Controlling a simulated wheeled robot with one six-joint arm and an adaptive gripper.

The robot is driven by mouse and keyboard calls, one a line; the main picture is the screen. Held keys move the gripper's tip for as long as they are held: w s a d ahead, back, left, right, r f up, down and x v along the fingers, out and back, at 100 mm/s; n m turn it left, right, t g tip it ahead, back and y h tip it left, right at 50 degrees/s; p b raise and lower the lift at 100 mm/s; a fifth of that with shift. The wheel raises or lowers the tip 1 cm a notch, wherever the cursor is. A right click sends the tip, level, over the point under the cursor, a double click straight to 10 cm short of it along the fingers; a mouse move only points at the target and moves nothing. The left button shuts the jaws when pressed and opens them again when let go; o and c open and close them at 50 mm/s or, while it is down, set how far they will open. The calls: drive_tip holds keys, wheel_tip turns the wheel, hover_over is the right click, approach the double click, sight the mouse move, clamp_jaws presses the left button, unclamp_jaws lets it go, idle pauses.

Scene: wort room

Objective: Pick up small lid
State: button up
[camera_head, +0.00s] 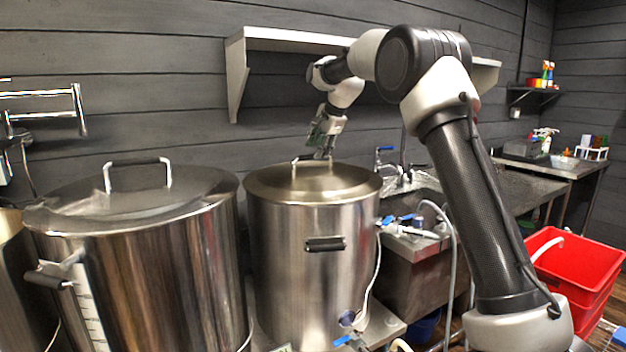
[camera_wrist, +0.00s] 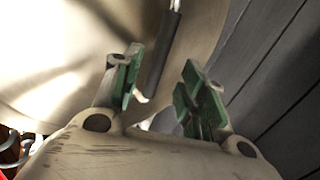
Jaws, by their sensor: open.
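The small lid (camera_head: 290,188) is round, shiny metal and lies on the smaller steel kettle (camera_head: 285,260) in the head view. Its raised bar handle (camera_head: 296,164) is partly hidden by my gripper (camera_head: 321,153). My gripper is open and points down close by the handle, just above the lid. In the wrist view the lid (camera_wrist: 60,65) fills the left and middle. The handle's dark grip (camera_wrist: 165,55) shows in the gap between the green-padded fingers (camera_wrist: 163,86), nearer the left finger. I cannot tell whether either finger touches it.
A larger kettle (camera_head: 150,270) with its own handled lid (camera_head: 125,200) stands to the left. A wall shelf (camera_head: 290,38) hangs behind my arm. A sink counter (camera_head: 425,245) with taps and hoses is to the right, with red bins (camera_head: 575,265) beyond.

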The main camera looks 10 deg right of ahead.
sight(313, 169)
drive_tip(key=x, duration=0.4)
drive_tip(key=shift+w+f, duration=0.1)
drive_tip(key=shift+f, duration=0.3)
clamp_jaws()
drive_tip(key=shift+r, duration=0.15)
